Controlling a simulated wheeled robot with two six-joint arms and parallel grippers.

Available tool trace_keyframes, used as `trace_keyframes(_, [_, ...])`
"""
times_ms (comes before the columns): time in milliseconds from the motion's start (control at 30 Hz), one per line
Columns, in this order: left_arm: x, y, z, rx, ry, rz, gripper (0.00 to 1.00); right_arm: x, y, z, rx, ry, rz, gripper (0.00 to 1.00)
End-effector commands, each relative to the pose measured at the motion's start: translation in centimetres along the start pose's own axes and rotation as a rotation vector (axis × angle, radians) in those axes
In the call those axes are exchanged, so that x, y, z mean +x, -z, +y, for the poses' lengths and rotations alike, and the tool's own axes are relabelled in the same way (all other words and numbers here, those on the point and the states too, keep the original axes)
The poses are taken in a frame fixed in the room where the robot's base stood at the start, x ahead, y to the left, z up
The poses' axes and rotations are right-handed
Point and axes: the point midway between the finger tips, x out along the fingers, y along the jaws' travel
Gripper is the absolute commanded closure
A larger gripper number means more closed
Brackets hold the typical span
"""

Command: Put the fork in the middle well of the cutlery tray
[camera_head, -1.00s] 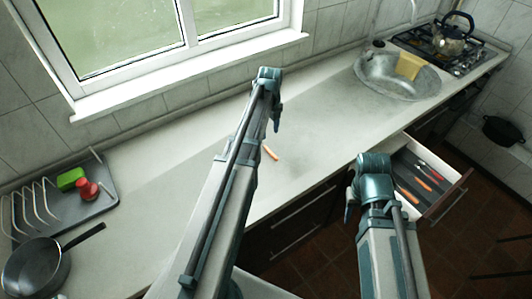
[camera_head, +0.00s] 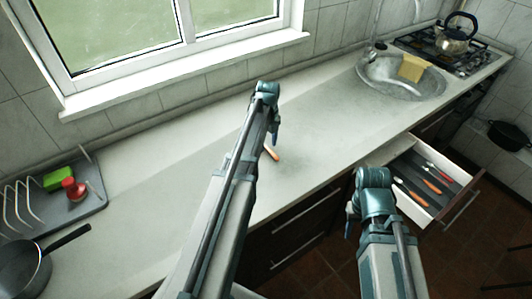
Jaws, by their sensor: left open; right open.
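An orange-handled utensil (camera_head: 272,153), likely the fork, lies on the counter. Its other end is hidden behind my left arm and gripper. My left gripper (camera_head: 275,138) is open and points down close to the handle; I cannot tell whether it touches. The cutlery tray (camera_head: 449,167) sits in the pulled-out drawer at the right and is dark inside. Several orange- and red-handled pieces lie in its wells. My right gripper (camera_head: 350,226) is open and empty, left of the drawer and in front of the counter edge.
A dish rack (camera_head: 93,192) with a green block (camera_head: 58,178) and a red item (camera_head: 75,190) stands at the left, near a dark pan (camera_head: 25,268).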

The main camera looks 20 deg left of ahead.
Motion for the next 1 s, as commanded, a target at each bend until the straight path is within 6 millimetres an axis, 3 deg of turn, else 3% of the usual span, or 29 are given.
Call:
trace_keyframes(33, [0.90, 0.02, -0.01, 0.000, 0.000, 0.001, 0.45, 0.89, 0.05, -0.09, 0.000, 0.000, 0.000, 0.55])
trace_keyframes(300, [0.79, 0.02, 0.00, 0.000, 0.000, 0.001, 0.45, 0.79, 0.05, -0.08, 0.000, 0.000, 0.000, 0.55])
trace_keyframes(633, [0.80, 0.02, 0.00, 0.000, 0.000, 0.001, 1.00, 0.79, 0.05, -0.08, 0.000, 0.000, 0.000, 0.55])
trace_keyframes(1000, [0.79, 0.02, 0.00, 0.000, 0.000, 0.001, 1.00, 0.79, 0.05, -0.07, 0.000, 0.000, 0.000, 0.55])
